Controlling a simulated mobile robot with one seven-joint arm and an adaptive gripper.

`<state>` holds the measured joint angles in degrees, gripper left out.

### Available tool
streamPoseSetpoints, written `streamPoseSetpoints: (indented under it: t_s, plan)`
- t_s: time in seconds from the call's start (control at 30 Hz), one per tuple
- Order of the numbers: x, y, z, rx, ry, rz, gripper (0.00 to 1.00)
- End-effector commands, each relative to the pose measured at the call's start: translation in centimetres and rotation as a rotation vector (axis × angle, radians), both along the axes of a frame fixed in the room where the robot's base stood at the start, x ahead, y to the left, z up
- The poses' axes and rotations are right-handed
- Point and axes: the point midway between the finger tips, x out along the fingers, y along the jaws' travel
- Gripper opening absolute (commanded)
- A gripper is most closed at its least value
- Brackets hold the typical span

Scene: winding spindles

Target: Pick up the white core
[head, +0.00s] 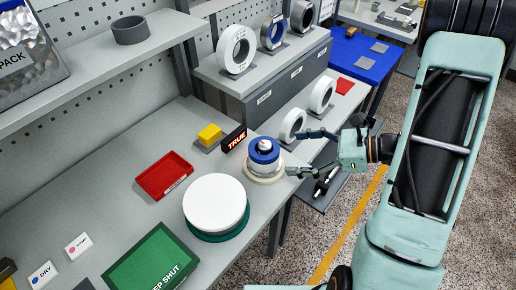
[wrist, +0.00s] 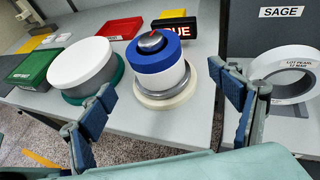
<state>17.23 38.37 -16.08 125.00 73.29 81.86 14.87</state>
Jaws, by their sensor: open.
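A spindle stack stands at the table's right edge, with a blue ring (head: 262,150) on top around a silver knob. A white core (head: 263,164) sits below the blue ring, above a wide cream base (head: 265,176). In the wrist view the white core (wrist: 160,85) shows under the blue ring (wrist: 150,57), above the cream base (wrist: 163,100). My gripper (head: 304,152) is open and empty, just right of the stack. In the wrist view the stack stands ahead, between the spread fingers of my gripper (wrist: 162,80). The fingers appear apart from it.
A large white disc on a green base (head: 215,203) stands left of the stack. A lit "TRUE" sign (head: 234,139) and a yellow block (head: 209,134) are behind. A red tray (head: 164,175) lies farther left.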

Motion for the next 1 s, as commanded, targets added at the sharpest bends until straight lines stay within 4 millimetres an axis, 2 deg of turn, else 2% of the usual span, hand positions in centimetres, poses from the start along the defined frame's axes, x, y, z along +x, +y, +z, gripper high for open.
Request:
streamPoseSetpoints:
  t_s: [0.2,0.47,0.7,0.83,1.0]
  plan:
    - [0.7,3.3,-1.3,0.003,0.002,0.006,0.84]
    - [1.2,5.2,-2.1,0.0,0.002,0.005,0.84]
    - [1.9,8.4,-3.5,-0.001,0.002,0.007,0.84]
    - [2.2,9.3,-3.9,-0.001,0.001,0.003,0.84]
    - [2.3,9.4,-4.0,-0.001,0.0,0.002,0.84]
